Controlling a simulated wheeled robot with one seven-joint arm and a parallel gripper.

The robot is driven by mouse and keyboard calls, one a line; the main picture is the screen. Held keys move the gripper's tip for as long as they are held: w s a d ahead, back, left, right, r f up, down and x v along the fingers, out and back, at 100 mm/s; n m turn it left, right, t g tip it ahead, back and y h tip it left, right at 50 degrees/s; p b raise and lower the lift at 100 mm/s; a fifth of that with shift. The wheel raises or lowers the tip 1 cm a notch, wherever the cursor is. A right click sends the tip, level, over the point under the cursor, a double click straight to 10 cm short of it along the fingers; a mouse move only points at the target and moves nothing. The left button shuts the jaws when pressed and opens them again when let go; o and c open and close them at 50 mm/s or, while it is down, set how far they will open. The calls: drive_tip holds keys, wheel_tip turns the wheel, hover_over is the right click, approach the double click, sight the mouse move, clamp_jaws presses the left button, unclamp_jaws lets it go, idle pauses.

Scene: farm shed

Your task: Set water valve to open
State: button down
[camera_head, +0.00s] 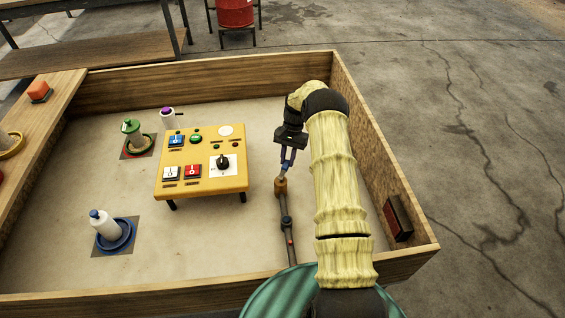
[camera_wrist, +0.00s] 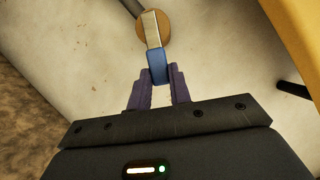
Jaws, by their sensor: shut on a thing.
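The water valve (camera_head: 281,186) has a brass-coloured round body on a dark pipe (camera_head: 288,228) that runs toward the near edge of the wooden-walled table. Its lever is blue at the grip end, with bare metal toward the body. My gripper (camera_head: 288,156) is above the valve, shut on the blue lever end. In the wrist view my purple fingers (camera_wrist: 159,88) close around the blue grip (camera_wrist: 158,66), and the metal lever (camera_wrist: 151,30) leads to the round brass body (camera_wrist: 142,27). The fingers partly hide the blue grip.
A yellow control panel (camera_head: 203,190) with buttons and a black knob stands left of the valve. Bottles (camera_head: 105,226) on round bases stand farther left. The wooden right wall (camera_head: 362,150) carries a dark red box (camera_head: 397,217), beside my arm.

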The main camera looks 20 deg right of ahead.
drive_tip(key=shift+w+a+n+g+h+b, duration=0.3)
drive_tip(key=shift+a+n, duration=0.25)
drive_tip(key=shift+n, duration=0.4)
drive_tip(key=shift+w+a+n+g+h+b, duration=0.15)
drive_tip(key=shift+a+n+h, duration=0.35)
drive_tip(key=shift+n, duration=0.5)
drive_tip(key=shift+w+a+n+g+h+b, duration=0.15)
drive_tip(key=shift+w+a+n+h, duration=0.15)
drive_tip(key=shift+a+n, duration=0.45)
drive_tip(key=shift+d+n, duration=0.2)
drive_tip(key=shift+n, duration=0.1)
drive_tip(key=c, duration=1.3)
unclamp_jaws()
drive_tip(key=v, duration=0.7)
drive_tip(key=shift+w+r, duration=0.1)
drive_tip(key=shift+r, duration=0.15)
drive_tip(key=shift+d, duration=0.15)
